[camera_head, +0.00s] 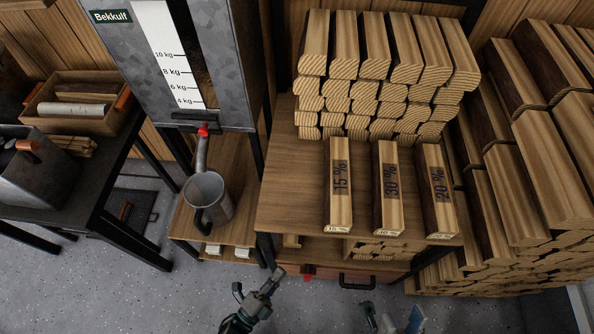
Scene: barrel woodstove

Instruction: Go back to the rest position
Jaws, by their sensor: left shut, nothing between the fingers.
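My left gripper (273,278) is at the bottom centre, low in front of the wooden table with the firewood. It is shut and empty. My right gripper (392,318) shows only at the bottom edge, right of the left one. Neither gripper holds anything.
Three labelled logs (388,190) lie on the wooden table (290,190) before a wood stack (375,85). A metal jug (208,195) stands under the pellet dispenser (150,60). A dark bench (60,190) is left. Grey floor (130,300) is free at bottom left.

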